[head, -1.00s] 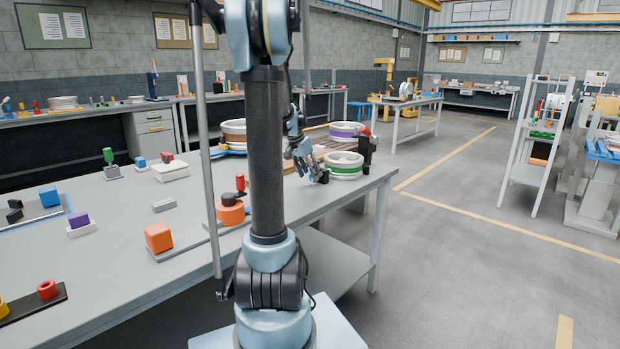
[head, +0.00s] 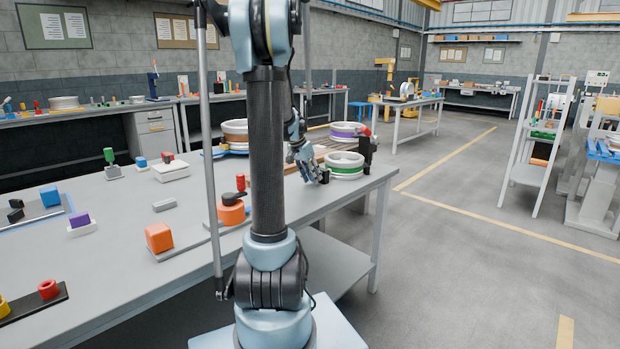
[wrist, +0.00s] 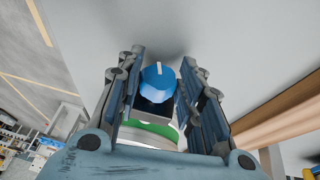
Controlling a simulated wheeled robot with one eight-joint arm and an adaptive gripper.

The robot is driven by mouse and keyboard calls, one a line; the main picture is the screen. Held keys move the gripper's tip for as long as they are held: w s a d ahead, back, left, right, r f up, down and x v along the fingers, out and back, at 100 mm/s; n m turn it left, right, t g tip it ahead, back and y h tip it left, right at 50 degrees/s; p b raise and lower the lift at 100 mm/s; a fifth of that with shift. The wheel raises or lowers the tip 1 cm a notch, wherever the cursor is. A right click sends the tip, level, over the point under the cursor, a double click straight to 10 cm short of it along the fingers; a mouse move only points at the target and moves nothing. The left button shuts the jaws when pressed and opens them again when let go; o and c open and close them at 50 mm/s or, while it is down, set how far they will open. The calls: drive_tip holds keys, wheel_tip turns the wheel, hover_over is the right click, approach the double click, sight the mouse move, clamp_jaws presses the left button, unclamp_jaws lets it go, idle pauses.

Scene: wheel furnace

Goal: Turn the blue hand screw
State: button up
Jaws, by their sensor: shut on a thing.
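The blue hand screw (wrist: 158,84) shows in the wrist view as a round blue knob with a white mark on its face, the mark pointing nearly straight up in the picture. It sits between the fingers of my gripper (wrist: 162,74), which is shut on it. A dark block is just below the knob, and a white and green wheel (wrist: 148,131) lies below that. In the head view my gripper (head: 314,178) is low at the table's right end, beside the white and green wheel (head: 345,162). The blue knob cannot be made out there.
A black upright piece (head: 368,150) stands right of the wheel. An orange base with a dark top (head: 231,212) and an orange block (head: 159,237) stand on the grey table (head: 120,260). Wheels with brown and purple bands lie behind.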

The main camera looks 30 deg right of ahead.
drive_tip(key=shift+w+a+n+g+h, duration=0.15)
drive_tip(key=shift+g+h, duration=0.1)
drive_tip(key=shift+g, duration=0.35)
drive_tip(key=shift+w+d+n+g+h, duration=0.15)
drive_tip(key=shift+g+h, duration=0.1)
drive_tip(key=shift+g, duration=0.35)
drive_tip(key=o, duration=1)
drive_tip(key=shift+a, duration=0.1)
drive_tip(key=shift+o, duration=0.2)
drive_tip(key=v, duration=1.1)
drive_tip(key=shift+w+a+r, duration=0.15)
drive_tip(key=shift+a+r, duration=0.05)
drive_tip(key=shift+r, duration=0.15)
